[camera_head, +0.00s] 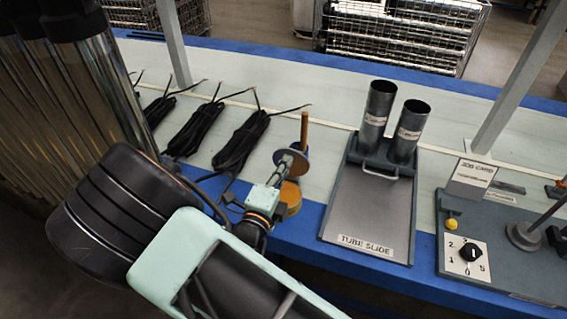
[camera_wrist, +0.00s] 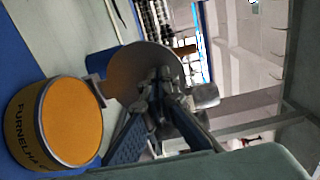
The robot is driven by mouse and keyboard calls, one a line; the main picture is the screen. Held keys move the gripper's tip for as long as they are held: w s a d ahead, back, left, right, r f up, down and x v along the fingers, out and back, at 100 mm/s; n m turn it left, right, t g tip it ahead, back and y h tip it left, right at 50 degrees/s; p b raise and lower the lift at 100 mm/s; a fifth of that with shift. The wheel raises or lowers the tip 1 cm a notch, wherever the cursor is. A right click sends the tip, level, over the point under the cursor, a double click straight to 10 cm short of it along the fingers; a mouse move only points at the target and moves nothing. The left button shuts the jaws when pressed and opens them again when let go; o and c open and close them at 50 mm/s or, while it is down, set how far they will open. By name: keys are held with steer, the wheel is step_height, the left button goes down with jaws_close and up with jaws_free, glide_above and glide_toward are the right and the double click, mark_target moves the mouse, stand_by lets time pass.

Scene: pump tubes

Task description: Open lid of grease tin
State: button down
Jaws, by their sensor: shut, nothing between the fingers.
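The grease tin (camera_head: 291,201) stands at the front edge of the bench. In the wrist view the tin (camera_wrist: 22,130) is yellow with dark lettering, and its orange grease (camera_wrist: 72,118) lies uncovered. The round grey lid (camera_head: 295,158) is raised and tilted up beside the tin's mouth; it also shows in the wrist view (camera_wrist: 128,72). A small grey piece lies between lid and rim, perhaps a hinge. My gripper (camera_head: 279,173) is shut and empty, its fingertips (camera_wrist: 163,80) close in front of the lid's face. I cannot tell whether they touch it.
A brown upright stick (camera_head: 304,128) and a blue object (camera_wrist: 100,59) stand behind the lid. Black cable bundles (camera_head: 243,140) lie to the left. The tube slide (camera_head: 365,215) with two metal tubes stands to the right, beside a control board (camera_head: 510,258). Bench surface between them is clear.

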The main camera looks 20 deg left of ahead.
steer(key=shift+w+d+r+g+p, duration=0.1)
steer(key=shift+w+r+g+p, duration=0.2)
steer(key=shift+w+g+p, duration=0.7)
steer(key=shift+s, duration=0.15)
